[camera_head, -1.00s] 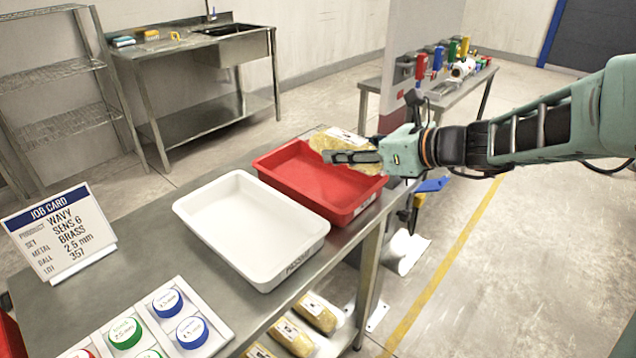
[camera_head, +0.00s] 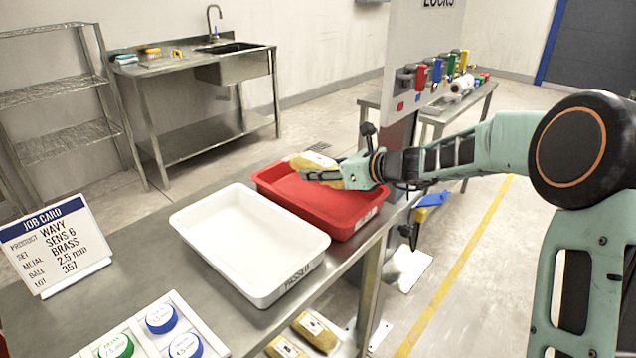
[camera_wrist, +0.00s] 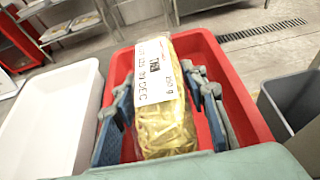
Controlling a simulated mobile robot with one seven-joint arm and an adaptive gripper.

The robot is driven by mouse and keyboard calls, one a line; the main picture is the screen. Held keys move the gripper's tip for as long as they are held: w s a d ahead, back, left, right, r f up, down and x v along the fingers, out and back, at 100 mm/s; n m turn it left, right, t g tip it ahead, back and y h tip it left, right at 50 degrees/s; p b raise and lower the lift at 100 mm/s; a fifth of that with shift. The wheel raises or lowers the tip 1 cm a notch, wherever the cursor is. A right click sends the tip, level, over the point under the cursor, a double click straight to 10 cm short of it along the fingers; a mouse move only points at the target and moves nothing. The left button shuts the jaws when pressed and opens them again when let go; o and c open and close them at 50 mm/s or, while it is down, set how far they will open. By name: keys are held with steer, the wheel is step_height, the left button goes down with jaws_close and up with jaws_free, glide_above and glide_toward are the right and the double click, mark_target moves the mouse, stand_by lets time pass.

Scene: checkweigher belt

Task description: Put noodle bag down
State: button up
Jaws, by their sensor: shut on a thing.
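The noodle bag (camera_wrist: 163,120) is a clear pack of yellow noodles with a white printed label. My gripper (camera_wrist: 163,112) is shut on it, one finger on each side. In the head view the noodle bag (camera_head: 309,160) and my gripper (camera_head: 322,174) are over the red tray (camera_head: 345,229), near its back end. The wrist view shows the bag within the outline of the red tray (camera_wrist: 240,98). I cannot tell whether the bag touches the tray floor. The white tray (camera_head: 190,220), marked PASSED, stands beside the red one.
A job card (camera_head: 57,243) stands at the left of the steel table, behind a holder (camera_head: 160,345) of coloured discs. More noodle bags (camera_head: 316,331) lie on a lower shelf. A grey bin (camera_wrist: 290,105) is right of the red tray in the wrist view.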

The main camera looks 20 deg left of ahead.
steer(key=shift+w+a+f+b, duration=0.15)
steer(key=shift+f+b, duration=0.3)
steer(key=shift+f, duration=1.3)
steer(key=shift+f+b, duration=0.55)
steer(key=shift+f, duration=0.1)
steer(key=o, duration=1.5)
steer(key=shift+r+p, duration=0.5)
steer(key=shift+r, duration=0.05)
steer(key=p+v, duration=0.1)
steer(key=v, duration=1.1)
steer(key=shift+p, duration=0.3)
steer(key=shift+r, duration=0.1)
